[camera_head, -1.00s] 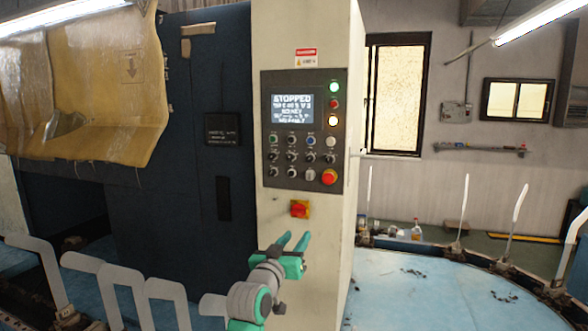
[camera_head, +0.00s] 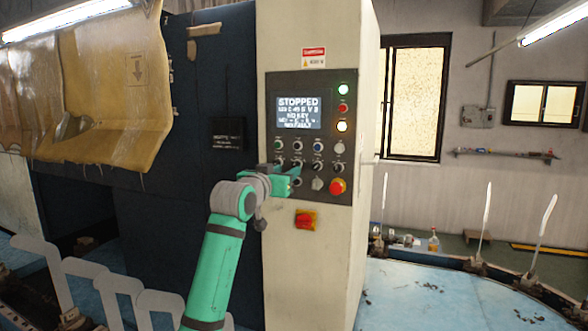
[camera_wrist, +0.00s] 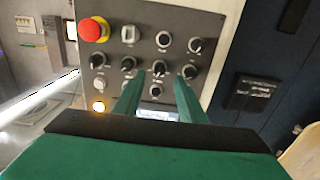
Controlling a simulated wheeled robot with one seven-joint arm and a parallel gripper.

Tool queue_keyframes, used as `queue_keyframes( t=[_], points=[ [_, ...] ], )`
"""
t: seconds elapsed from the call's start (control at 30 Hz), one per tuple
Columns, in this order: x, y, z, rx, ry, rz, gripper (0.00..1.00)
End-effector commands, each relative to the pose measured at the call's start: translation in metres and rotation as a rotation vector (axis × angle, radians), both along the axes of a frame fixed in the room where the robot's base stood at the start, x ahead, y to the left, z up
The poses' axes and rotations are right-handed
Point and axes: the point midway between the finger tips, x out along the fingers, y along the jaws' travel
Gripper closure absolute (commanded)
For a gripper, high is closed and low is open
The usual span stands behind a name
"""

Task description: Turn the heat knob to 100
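The control panel (camera_head: 312,105) stands on the cream machine column, with rows of small knobs and buttons; their labels are too small to read, so I cannot tell which is the heat knob. My gripper (camera_head: 288,172) is at the panel's lower left and hides some knobs there. In the wrist view my gripper (camera_wrist: 159,74) is open, its two green fingers pointing at the panel. A black knob (camera_wrist: 158,68) shows between the fingertips, and another black knob (camera_wrist: 190,71) is by the right fingertip. I cannot tell whether the fingers touch either.
A red mushroom button (camera_head: 338,186) sits at the panel's lower right. The screen (camera_head: 299,113) reads "STOPPED". A red-and-yellow switch (camera_head: 305,220) is below the panel. A yellowed plastic sheet (camera_head: 110,95) hangs at the left, and pale sock forms (camera_head: 85,270) stand lower left.

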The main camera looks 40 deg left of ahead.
Motion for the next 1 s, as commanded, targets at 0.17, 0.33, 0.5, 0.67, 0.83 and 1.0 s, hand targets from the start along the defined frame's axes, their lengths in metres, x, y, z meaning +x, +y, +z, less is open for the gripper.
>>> queue_keyframes(
  t=[0.17,0.33,0.5,0.67,0.83,1.0],
  points=[
    [0.029,0.008,0.000,0.000,0.001,0.001,0.63],
    [0.048,0.009,-0.001,0.000,0.002,-0.002,0.63],
    [0.057,0.007,0.000,0.000,0.000,-0.007,0.63],
    [0.059,0.007,0.000,0.000,0.000,-0.008,0.63],
    [0.058,0.008,-0.001,0.000,0.000,-0.007,0.75],
    [0.056,0.009,0.000,0.000,0.000,-0.004,1.00]
  ],
)
